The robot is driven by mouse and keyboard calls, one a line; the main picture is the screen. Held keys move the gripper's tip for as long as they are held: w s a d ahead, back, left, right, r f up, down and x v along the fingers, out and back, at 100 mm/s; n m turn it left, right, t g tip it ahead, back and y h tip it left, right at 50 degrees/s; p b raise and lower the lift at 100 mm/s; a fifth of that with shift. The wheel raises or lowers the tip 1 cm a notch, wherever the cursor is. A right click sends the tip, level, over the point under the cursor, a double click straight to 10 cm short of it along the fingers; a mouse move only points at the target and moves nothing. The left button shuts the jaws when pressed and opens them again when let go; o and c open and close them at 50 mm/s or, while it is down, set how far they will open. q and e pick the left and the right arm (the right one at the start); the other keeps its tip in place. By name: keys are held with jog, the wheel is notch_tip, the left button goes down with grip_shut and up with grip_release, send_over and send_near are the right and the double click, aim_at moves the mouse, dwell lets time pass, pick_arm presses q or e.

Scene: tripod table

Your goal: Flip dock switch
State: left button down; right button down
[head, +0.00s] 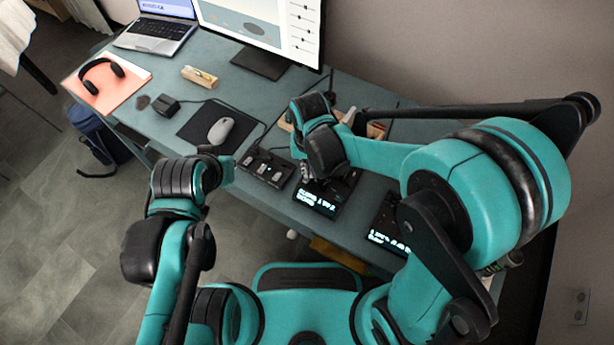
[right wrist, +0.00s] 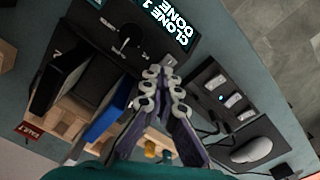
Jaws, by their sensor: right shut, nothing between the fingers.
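A black dock (head: 322,205) with a lit text display stands near the table's front edge. Its display reads "CLONE DONE" in the right wrist view (right wrist: 170,22).
A second display unit (head: 384,232) stands to the right. A wooden rack (right wrist: 70,118) holds a blue drive (right wrist: 106,112). A mouse (head: 220,130), monitor (head: 265,30) and laptop (head: 158,30) are further left.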

jog(key=shift+f, duration=0.25)
jog(key=shift+r+p, duration=2.65)
jog(key=shift+r, duration=0.95)
jog(key=shift+f, duration=0.1)
